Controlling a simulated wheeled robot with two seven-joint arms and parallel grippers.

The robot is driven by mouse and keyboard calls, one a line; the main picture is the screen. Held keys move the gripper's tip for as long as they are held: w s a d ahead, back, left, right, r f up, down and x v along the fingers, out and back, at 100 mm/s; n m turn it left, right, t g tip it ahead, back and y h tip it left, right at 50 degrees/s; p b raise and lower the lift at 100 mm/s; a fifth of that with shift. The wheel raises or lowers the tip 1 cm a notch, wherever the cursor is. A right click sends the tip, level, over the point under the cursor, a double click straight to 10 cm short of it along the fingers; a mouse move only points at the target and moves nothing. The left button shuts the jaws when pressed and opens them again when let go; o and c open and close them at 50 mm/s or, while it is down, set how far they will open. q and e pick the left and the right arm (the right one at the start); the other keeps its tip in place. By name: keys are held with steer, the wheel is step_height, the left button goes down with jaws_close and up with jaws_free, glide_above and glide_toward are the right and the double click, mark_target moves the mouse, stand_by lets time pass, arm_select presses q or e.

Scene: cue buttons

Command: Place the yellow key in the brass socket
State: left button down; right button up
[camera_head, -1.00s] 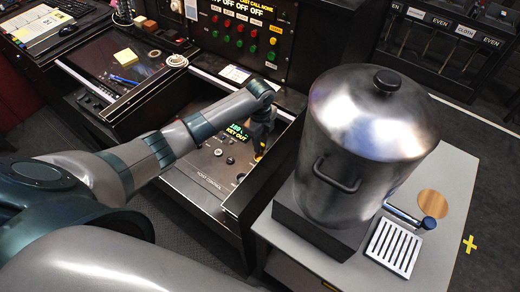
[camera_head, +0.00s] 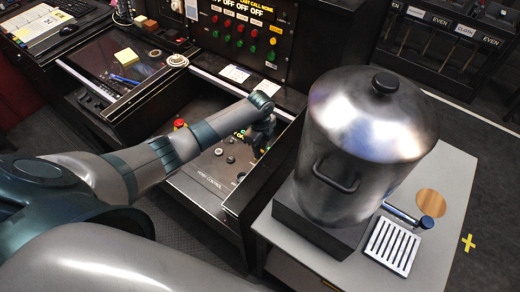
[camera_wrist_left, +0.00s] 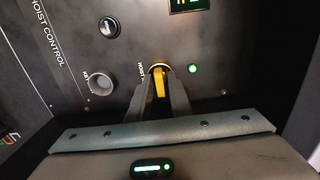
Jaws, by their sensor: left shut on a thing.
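My left gripper (camera_head: 262,142) is over the hoist control panel (camera_head: 208,178) in the head view. In the left wrist view its fingers (camera_wrist_left: 160,88) are shut on the yellow key (camera_wrist_left: 160,84). The key's far end meets a yellow-gold ring, seemingly the brass socket (camera_wrist_left: 158,67), beside a partly hidden "HOIST" label. How deep the key sits cannot be told. A grey round socket (camera_wrist_left: 100,83) with a "KEY" label lies to the left, empty. My right gripper is not in view.
A green light (camera_wrist_left: 193,69) glows right of the key. A black knob (camera_wrist_left: 109,27) stands farther up the panel. In the head view, a large metal urn (camera_head: 365,150) on a grey table (camera_head: 445,185) stands close right of the panel.

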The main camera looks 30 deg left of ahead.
arm_select(q)
steer(key=c, duration=1.7)
jaws_free()
steer(key=shift+o, duration=0.4)
steer(key=shift+r, duration=0.15)
step_height(320, 180, up, 12)
steer(key=b, duration=0.2)
